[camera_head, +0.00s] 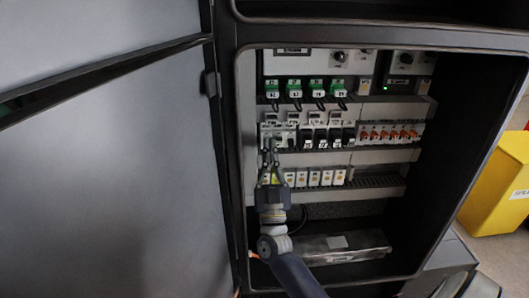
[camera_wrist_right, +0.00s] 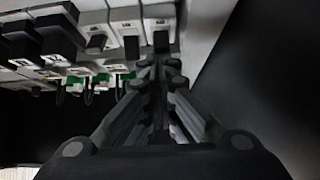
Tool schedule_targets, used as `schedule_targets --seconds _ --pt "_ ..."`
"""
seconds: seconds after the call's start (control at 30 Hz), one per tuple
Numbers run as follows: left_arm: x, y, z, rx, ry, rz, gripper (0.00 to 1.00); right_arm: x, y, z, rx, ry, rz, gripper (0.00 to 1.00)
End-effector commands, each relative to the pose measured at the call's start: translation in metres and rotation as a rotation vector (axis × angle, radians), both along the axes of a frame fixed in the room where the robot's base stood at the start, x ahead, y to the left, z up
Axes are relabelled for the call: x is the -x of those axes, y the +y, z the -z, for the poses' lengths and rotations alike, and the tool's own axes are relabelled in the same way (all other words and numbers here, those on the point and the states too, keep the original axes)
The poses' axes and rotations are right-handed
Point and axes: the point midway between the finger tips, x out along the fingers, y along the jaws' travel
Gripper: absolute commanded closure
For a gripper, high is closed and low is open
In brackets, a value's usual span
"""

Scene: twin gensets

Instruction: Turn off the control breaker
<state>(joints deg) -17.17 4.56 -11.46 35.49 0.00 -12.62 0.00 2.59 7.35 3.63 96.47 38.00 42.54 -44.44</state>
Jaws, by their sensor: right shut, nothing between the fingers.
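My right gripper (camera_head: 268,148) is shut and empty, in front of the left end of the middle breaker row in the open cabinet. Light-grey breakers (camera_head: 287,138) sit at that end, partly hidden by the fingers. I cannot read which one is the control breaker. In the wrist view the shut fingertips (camera_wrist_right: 158,66) are just under a white breaker with a small dark toggle (camera_wrist_right: 161,41); I cannot tell whether they touch. More white breakers (camera_wrist_right: 127,28) with dark toggles stand to its left. My left gripper is out of view.
Black-levered breakers (camera_head: 321,139) and orange-toggled ones (camera_head: 390,134) continue to the right. Green-labelled parts (camera_head: 294,86) are above, yellow-marked modules (camera_head: 314,179) below. The grey cabinet door (camera_head: 120,180) stands left. A yellow bin (camera_head: 495,185) is outside right.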

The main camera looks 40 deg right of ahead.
Motion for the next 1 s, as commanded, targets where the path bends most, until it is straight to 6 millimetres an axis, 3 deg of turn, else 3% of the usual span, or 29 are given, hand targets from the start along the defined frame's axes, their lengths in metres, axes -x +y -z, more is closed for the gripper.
schedule_targets --seconds 0.17,0.37,0.8,1.0 --pt "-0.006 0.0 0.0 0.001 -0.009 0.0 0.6 0.001 0.0 0.001 0.0 0.002 0.0 1.0" --pt "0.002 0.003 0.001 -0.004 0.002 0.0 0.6 0.005 0.003 0.007 -0.001 0.005 0.0 1.0" --pt "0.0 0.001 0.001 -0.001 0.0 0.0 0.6 0.055 0.035 0.068 -0.001 0.009 -0.001 1.0" --pt "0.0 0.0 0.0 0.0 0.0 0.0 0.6 0.068 0.044 0.084 0.0 0.007 -0.001 1.0"
